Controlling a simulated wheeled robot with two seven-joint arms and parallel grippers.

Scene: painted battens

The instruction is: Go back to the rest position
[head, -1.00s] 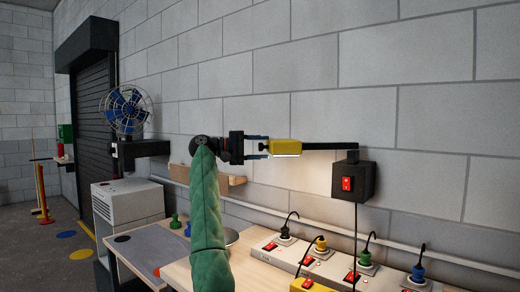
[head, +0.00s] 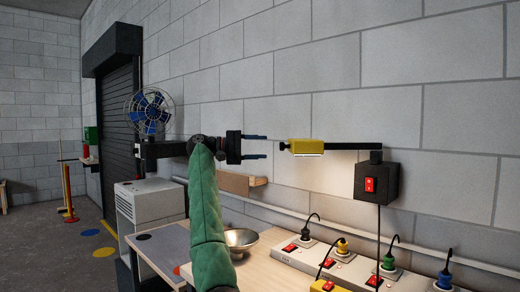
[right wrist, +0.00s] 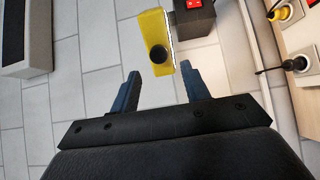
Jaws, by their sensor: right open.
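My right gripper (head: 264,148) is open and empty at the end of my green-sleeved arm. It points right, towards a yellow lamp head (head: 306,146) on a black arm, with a clear gap between fingertips and lamp. In the right wrist view the two blue fingers (right wrist: 160,76) stand apart, and the yellow lamp head (right wrist: 150,32) with its round black knob (right wrist: 158,54) lies beyond them. My left gripper is in neither view.
A black box with a red switch (head: 388,186) is on the wall beneath the lamp arm. Below are a metal bowl (head: 240,238), power strips with plugs (head: 343,258) and a wooden ledge (head: 233,184). A blue fan (head: 150,110) stands behind my arm. Open floor lies far left.

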